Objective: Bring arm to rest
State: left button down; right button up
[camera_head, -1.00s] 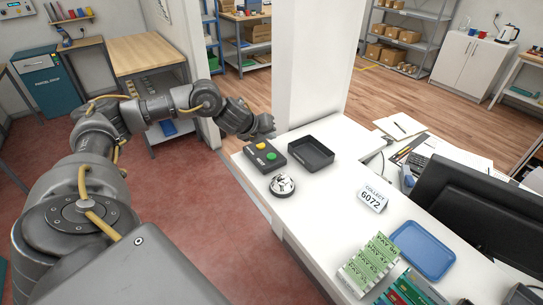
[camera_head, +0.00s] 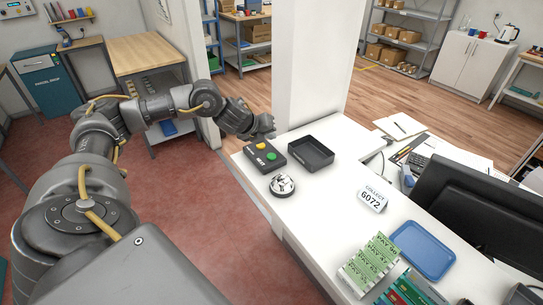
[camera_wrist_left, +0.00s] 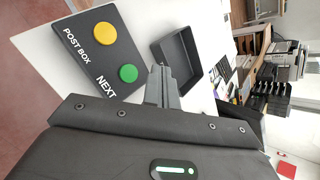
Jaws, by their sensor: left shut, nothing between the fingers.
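My left arm reaches in from the left in the head view. Its gripper (camera_head: 266,127) is at the counter's far left corner, beside the black button box (camera_head: 265,157). In the left wrist view the left gripper's fingers (camera_wrist_left: 161,75) are together with nothing between them. The button box has a yellow button (camera_wrist_left: 104,32) marked POST BOX and a green button (camera_wrist_left: 128,73) marked NEXT. The fingertips appear close to the green button in that view; whether they touch the box cannot be told. My right gripper is not in view.
A black open tray (camera_head: 311,152), a silver bell (camera_head: 282,185) and a COLLECT 6072 sign (camera_head: 373,197) are on the white counter (camera_head: 318,212). A blue tray (camera_head: 424,250), green packets (camera_head: 371,262) and a monitor (camera_head: 480,215) are at right. A white pillar (camera_head: 322,65) rises behind.

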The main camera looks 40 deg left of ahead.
aim_at(269, 157)
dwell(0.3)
pick_arm(q)
notch_tip(269, 157, up, 3)
jog(key=m+p, duration=0.2)
jog(key=m, duration=0.7)
jog(key=m+h+p, duration=0.1)
jog(key=m+p, duration=0.1)
jog(key=m, duration=0.8)
jog(key=shift+a+f+p, duration=0.15)
jog(key=shift+p, duration=0.2)
jog(key=shift+f, duration=0.1)
notch_tip(269, 157, down, 8)
jog(key=b, duration=0.5)
jog(key=shift+f+b, duration=0.3)
jog(key=shift+b, duration=0.3)
